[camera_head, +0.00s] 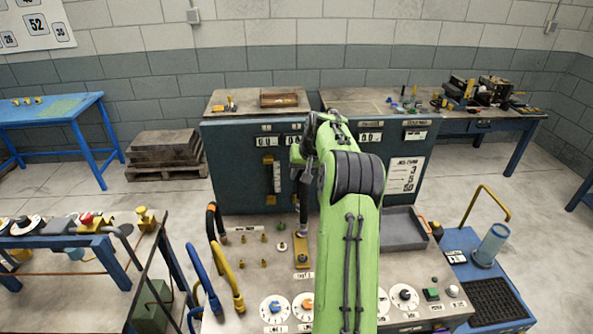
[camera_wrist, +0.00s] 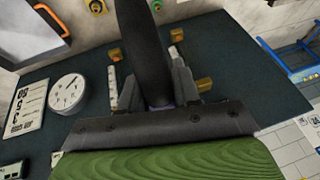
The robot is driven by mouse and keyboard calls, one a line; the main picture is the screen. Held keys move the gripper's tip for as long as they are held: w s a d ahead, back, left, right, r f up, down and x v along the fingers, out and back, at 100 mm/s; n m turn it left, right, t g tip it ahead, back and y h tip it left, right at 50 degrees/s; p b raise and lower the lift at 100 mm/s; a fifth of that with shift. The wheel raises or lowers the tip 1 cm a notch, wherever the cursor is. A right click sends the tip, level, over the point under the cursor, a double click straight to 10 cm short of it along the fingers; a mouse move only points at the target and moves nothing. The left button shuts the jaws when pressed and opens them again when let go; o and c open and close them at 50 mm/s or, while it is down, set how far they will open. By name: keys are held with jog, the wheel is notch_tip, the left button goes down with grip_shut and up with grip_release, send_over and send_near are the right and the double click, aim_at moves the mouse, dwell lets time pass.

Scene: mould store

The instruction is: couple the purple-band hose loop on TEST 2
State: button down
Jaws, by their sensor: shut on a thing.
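The dark hose loop (camera_head: 303,205) hangs below my gripper (camera_head: 304,150), its lower end just above a yellow block with a fitting (camera_head: 302,258). A pale purple tint shows at that lower end. I cannot tell if the end touches the fitting. The small label in front of the block is too small to read surely. In the wrist view the black hose (camera_wrist: 143,45) stands between the two jaws of my gripper (camera_wrist: 158,88), which are shut on it. A faint purple band shows at its base. My green arm hides part of the bench.
An orange-banded dark hose (camera_head: 213,222), a blue hose (camera_head: 205,280) and a yellow hose (camera_head: 230,280) stand at the bench's left. Several small brass fittings lie between them and the block. Dials (camera_head: 274,308) line the front. A grey tray (camera_head: 403,230) lies right of my arm.

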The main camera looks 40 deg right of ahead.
notch_tip(320, 180, down, 10)
jog(key=b, duration=0.6)
jog(key=shift+f, duration=0.45)
dwell(1.1)
jog(key=shift+f+b, duration=0.5)
jog(key=shift+b, duration=0.1)
jog(key=shift+f+b, duration=0.3)
jog(key=shift+f, duration=0.35)
dwell(0.7)
jog(key=c, duration=0.7)
grip_release()
jog(key=shift+c, duration=0.2)
jog(key=p+v, duration=0.1)
jog(key=v, duration=1.4)
jog(key=shift+s+r, duration=0.15)
jog(key=shift+r, duration=0.2)
